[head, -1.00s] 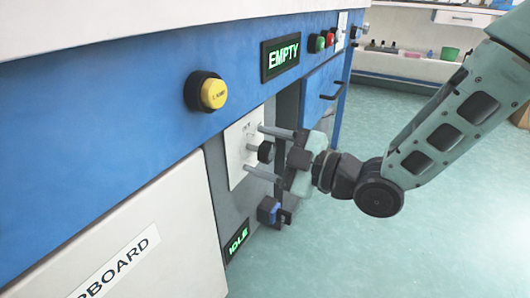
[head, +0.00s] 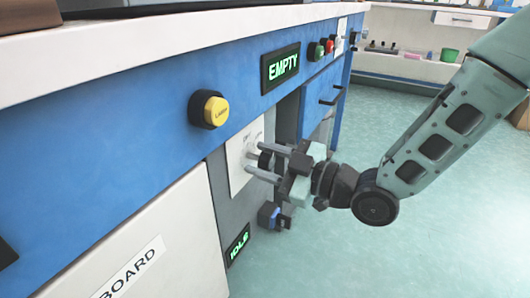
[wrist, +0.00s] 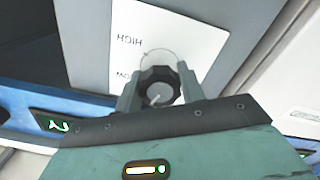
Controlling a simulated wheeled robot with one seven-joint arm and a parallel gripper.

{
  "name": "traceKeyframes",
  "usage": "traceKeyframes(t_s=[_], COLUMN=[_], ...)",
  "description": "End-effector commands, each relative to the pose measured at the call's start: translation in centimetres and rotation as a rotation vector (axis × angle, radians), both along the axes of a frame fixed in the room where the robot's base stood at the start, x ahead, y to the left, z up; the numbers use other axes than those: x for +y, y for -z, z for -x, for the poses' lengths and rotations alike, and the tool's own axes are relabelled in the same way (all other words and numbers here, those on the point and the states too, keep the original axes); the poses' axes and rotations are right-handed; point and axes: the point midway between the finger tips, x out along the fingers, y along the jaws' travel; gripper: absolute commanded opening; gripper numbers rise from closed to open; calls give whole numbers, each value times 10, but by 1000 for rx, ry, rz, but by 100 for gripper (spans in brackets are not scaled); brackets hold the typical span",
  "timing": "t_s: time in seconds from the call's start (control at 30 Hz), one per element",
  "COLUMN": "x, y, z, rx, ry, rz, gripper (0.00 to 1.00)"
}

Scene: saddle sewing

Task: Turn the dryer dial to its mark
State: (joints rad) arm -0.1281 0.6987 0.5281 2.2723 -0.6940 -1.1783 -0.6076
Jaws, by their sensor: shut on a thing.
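The dial is a dark ribbed knob (head: 264,160) on a white plate (head: 236,155) on the cabinet front. In the wrist view the knob (wrist: 159,86) shows a pale pointer line on its face and a thin arc on the plate around it. The plate's lettering, including HIGH, appears upside down there. My gripper (head: 256,157) is shut on the knob, with one finger on each side of it; the fingers also flank it in the wrist view (wrist: 160,76). I cannot make out a distinct target mark.
A yellow button (head: 214,111) and a green EMPTY display (head: 281,66) are above and beside the plate. A blue-and-black fitting (head: 270,216) and an IDLE display (head: 238,245) are below. The floor (head: 420,240) at right is clear.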

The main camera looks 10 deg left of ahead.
Motion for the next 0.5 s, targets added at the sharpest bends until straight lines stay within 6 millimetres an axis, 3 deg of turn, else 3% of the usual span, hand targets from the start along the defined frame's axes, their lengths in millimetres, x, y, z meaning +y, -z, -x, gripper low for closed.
traceKeyframes(t_s=[0.5], x=[-1], y=[-3], z=[1], rx=[452], ry=[0], rz=[-161], gripper=[16])
